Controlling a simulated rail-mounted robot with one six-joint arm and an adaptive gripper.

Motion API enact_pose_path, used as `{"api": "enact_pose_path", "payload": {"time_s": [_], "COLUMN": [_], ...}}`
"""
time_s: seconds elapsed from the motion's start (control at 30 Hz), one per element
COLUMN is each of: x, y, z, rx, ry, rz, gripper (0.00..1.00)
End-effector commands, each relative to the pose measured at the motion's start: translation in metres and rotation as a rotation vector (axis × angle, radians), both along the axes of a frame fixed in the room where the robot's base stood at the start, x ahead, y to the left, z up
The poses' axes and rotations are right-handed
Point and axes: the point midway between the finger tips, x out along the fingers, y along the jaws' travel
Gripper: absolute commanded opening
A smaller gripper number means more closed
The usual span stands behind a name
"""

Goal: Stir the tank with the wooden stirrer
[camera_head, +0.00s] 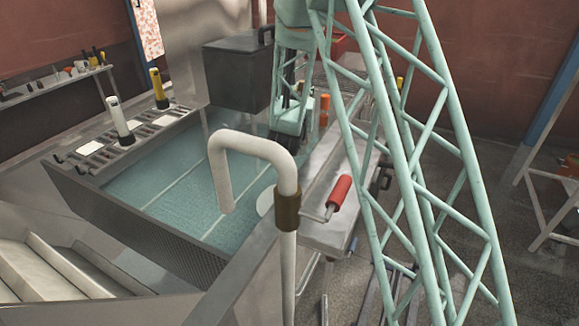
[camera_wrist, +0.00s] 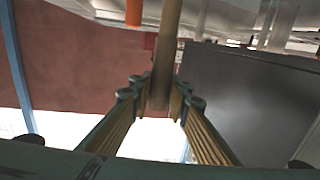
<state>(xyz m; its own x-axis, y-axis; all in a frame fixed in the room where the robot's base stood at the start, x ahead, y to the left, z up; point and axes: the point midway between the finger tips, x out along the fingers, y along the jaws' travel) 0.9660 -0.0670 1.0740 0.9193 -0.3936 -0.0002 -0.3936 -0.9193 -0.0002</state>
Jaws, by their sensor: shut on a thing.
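The tank (camera_head: 165,190) holds blue-green liquid and fills the middle of the head view. My gripper (camera_head: 288,128) is over the tank's far right part, partly behind my lattice arm. In the wrist view my gripper (camera_wrist: 161,93) has its fingers closed on both sides of a brown wooden rod, the stirrer (camera_wrist: 166,45). The rod runs from between the fingers to the top edge of the picture. I cannot make out the stirrer in the head view, so I cannot tell whether it touches the liquid.
A white bent pipe (camera_head: 258,148) rises in front of the tank. A red-handled roller (camera_head: 339,193) lies on the metal ledge at right. A dark box (camera_head: 236,73) stands behind the tank. White (camera_head: 119,118) and yellow (camera_head: 158,88) handled tools stand at the left rim.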

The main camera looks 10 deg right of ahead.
Motion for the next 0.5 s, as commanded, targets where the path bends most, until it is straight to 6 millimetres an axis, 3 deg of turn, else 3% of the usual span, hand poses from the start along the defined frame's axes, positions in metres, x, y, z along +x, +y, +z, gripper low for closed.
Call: {"api": "enact_pose_path", "payload": {"time_s": [0.5], "x": [-0.018], "y": [0.034], "z": [0.002], "rx": [0.000], "ry": [-0.002], "rz": [0.001], "gripper": [0.06]}}
